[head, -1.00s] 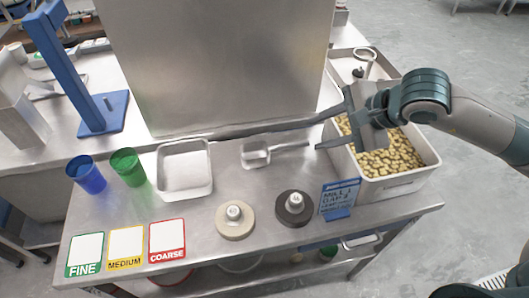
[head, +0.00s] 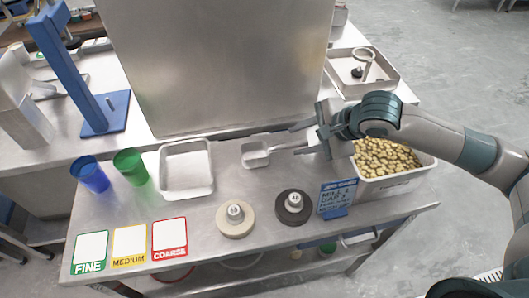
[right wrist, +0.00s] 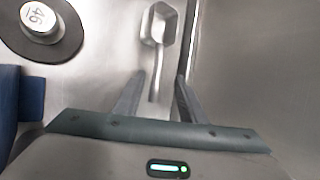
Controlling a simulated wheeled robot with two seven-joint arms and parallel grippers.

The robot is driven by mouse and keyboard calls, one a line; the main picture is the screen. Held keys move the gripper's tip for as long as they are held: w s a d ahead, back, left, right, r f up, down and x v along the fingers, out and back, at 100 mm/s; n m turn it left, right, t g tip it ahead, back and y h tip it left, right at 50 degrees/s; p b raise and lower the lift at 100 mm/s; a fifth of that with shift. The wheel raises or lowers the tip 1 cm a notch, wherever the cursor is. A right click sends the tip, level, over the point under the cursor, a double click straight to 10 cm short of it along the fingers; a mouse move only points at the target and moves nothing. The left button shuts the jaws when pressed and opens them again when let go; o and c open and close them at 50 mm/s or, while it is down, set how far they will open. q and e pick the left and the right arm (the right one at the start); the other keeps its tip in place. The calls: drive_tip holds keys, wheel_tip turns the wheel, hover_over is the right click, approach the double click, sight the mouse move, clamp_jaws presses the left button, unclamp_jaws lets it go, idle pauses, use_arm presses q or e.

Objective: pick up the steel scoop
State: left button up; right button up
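The steel scoop (head: 256,156) lies on the steel table right of the square tray, its handle pointing right. My right gripper (head: 299,139) is open and empty at the handle's right end. In the right wrist view the scoop (right wrist: 158,25) is at the top, with its handle running down between the two open fingertips (right wrist: 158,80). The fingers appear apart from the handle; I cannot tell their exact height above it. My left gripper is not in view.
A bin of beans (head: 385,158) stands under my right arm. A blue sign (head: 337,196), a dark round weight (head: 294,207) and a pale one (head: 235,219) are in front. The steel tray (head: 186,168) is left of the scoop. A tall steel panel (head: 220,70) rises behind.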

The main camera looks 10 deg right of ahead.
sight(287, 145)
drive_tip(key=shift+a+f, duration=0.25)
drive_tip(key=shift+p+x, duration=0.75)
drive_tip(key=shift+x, duration=0.2)
drive_tip(key=shift+w+a+f, duration=0.15)
drive_tip(key=shift+a+f, duration=0.15)
drive_tip(key=shift+f, duration=0.15)
drive_tip(key=shift+w+a+f, duration=0.2)
drive_tip(key=shift+w+f, duration=0.1)
drive_tip(key=shift+f, duration=0.2)
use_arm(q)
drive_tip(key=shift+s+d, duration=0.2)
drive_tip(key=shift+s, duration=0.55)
use_arm(e)
drive_tip(key=shift+c, duration=0.6)
clamp_jaws()
